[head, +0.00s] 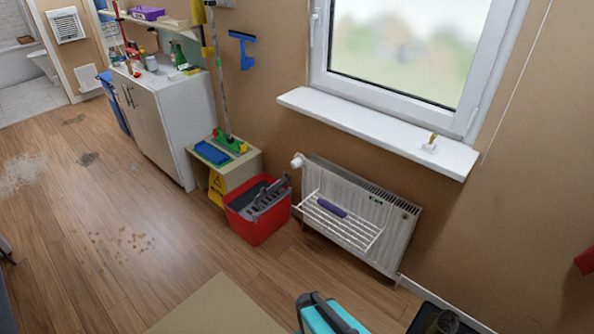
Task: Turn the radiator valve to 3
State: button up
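The white radiator (395,225) stands against the brown wall below the window. Its valve (297,160) is a small white knob at the upper left end of the radiator. The valve is too small here for me to read any number or mark on it. My gripper is not in view, so I cannot tell where it is relative to the valve.
A white wire rack (350,234) with a purple item (331,208) hangs on the radiator front. A red bucket (268,228) stands on the floor below and left of the valve. A teal case (325,317) is at the bottom. The window sill (375,130) juts out above.

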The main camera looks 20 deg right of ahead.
aim_at(298, 162)
jog(key=k, duration=0.45)
jog(key=u, duration=0.5)
jog(key=i, duration=1.1)
jog(key=u, duration=0.65)
jog(key=i, duration=1.6)
jog(key=z, duration=0.2)
